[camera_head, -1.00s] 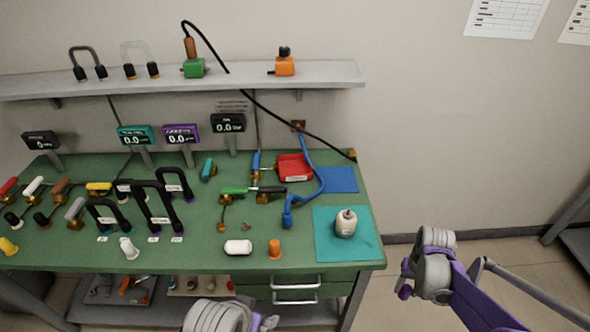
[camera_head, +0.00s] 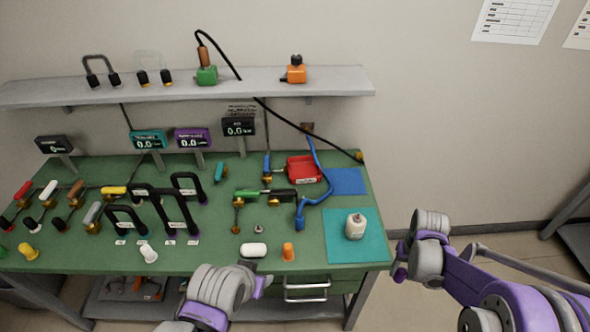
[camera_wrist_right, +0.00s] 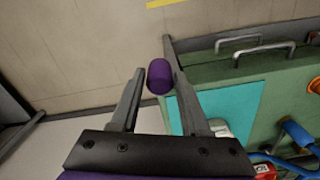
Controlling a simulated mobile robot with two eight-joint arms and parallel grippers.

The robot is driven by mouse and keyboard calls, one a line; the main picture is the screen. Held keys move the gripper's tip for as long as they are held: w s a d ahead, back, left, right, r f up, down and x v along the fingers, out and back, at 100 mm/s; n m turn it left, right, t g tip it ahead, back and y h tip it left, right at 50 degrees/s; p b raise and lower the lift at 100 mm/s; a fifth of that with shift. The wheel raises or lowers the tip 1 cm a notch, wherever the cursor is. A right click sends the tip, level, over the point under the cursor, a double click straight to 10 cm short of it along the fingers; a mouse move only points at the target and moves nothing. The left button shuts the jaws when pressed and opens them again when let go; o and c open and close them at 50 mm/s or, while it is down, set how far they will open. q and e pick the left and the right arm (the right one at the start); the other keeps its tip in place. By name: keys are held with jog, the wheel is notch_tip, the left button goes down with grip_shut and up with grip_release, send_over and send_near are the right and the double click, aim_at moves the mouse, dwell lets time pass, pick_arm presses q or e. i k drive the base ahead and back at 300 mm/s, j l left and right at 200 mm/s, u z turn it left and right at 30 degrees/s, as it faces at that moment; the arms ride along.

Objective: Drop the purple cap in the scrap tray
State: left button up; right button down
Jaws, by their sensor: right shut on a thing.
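The purple cap (camera_wrist_right: 159,77) is held between the fingers of my right gripper (camera_wrist_right: 153,85) in the right wrist view, against the right finger's tip. In the head view my right arm comes in from the right, and its gripper (camera_head: 402,268) is off the bench's right edge; the cap cannot be made out there. A red tray (camera_head: 291,172), likely the scrap tray, lies at the back right of the green bench; its label is unreadable. A red corner also shows in the right wrist view (camera_wrist_right: 265,171). My left gripper (camera_head: 262,284) is at the bench's front edge, its jaws unclear.
A white bottle (camera_head: 356,227) stands on a teal mat (camera_head: 341,251) at the bench's right end. A blue cable (camera_head: 320,200) curves beside the red tray and a blue mat (camera_head: 350,181). An orange cap (camera_head: 288,252) and white cylinder (camera_head: 253,250) stand near the front edge.

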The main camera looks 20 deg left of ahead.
aim_at(308, 172)
jog(key=j+u, duration=0.1)
jog(key=j, duration=0.35)
jog(key=i+j, duration=0.15)
jog(key=j, duration=0.35)
jog(key=j+u, duration=0.15)
jog(key=j, duration=0.3)
jog(key=i+j, duration=0.15)
jog(key=j, duration=0.3)
jog(key=i+j+u, duration=0.15)
jog(key=j, duration=0.3)
jog(key=i+j, duration=0.1)
jog(key=i, duration=0.35)
